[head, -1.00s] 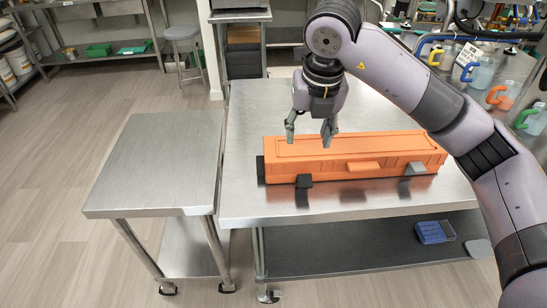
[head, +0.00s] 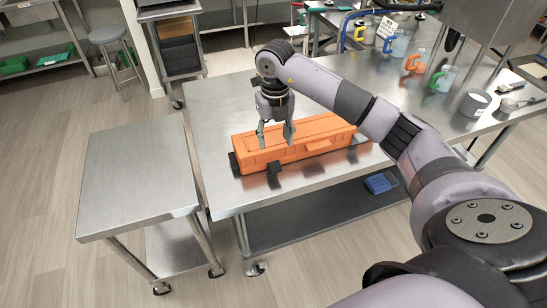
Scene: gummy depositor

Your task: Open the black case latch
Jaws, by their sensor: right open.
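A long orange case (head: 318,128) lies shut on the steel table. The black latch (head: 273,175) is on its front side near the left end and hangs down by the table top. My right gripper (head: 276,142) points down above the left part of the case, behind the black latch in the picture. Its two fingers are apart with nothing between them. I cannot tell whether the fingertips touch the lid. An orange handle (head: 320,144) is at the middle of the front side. My left gripper is out of view.
A smaller steel table (head: 135,175) with an empty top stands at the left. A blue box (head: 379,184) is on the shelf below the main table.

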